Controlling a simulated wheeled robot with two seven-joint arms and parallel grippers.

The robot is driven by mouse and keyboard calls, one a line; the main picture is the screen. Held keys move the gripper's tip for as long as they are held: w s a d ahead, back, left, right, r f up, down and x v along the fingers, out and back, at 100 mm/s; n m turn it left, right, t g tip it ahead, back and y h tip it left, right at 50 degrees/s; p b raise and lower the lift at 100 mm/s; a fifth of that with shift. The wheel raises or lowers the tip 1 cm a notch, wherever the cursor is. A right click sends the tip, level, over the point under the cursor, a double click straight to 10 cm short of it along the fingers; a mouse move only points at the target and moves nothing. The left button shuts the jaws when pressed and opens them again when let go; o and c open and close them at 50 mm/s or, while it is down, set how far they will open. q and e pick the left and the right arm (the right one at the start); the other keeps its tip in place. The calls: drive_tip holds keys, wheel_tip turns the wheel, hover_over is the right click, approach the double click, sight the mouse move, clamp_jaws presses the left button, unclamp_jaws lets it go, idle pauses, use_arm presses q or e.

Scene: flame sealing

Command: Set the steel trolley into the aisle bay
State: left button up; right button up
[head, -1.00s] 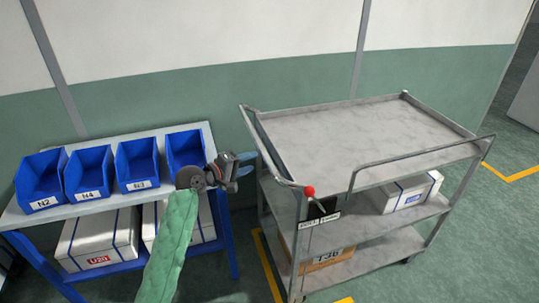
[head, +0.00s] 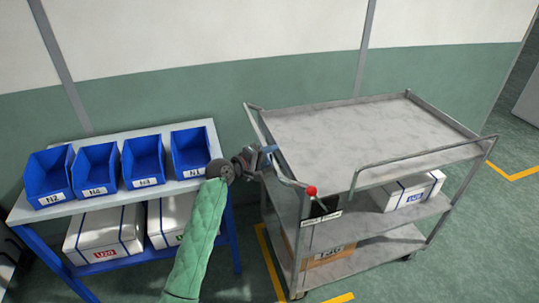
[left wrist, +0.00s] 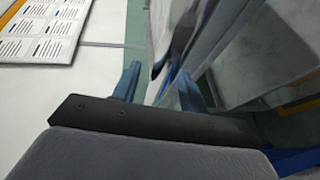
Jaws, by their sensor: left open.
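The steel trolley (head: 365,135) is grey with three shelves and stands right of centre in the head view. Its handle bar (head: 256,130) runs along its left end. A red knob (head: 311,190) sits at its near left corner. My left gripper (head: 270,156) is open at the handle; in the left wrist view its two blue fingers (left wrist: 160,86) are apart with grey metal showing between and beyond them. I cannot tell whether they touch the bar. Yellow floor lines show by the trolley's left side (head: 268,262) and at the far right (head: 516,173).
A blue-legged bench (head: 140,199) with blue bins (head: 150,161) stands left of the trolley, with white boxes (head: 105,232) below. A white box (head: 408,192) and a brown box (head: 325,257) lie on the trolley's lower shelves. The floor at right is clear.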

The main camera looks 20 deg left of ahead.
use_arm(q)
clamp_jaws()
drive_tip(key=shift+w+d, duration=0.1)
drive_tip(key=shift+d, duration=0.05)
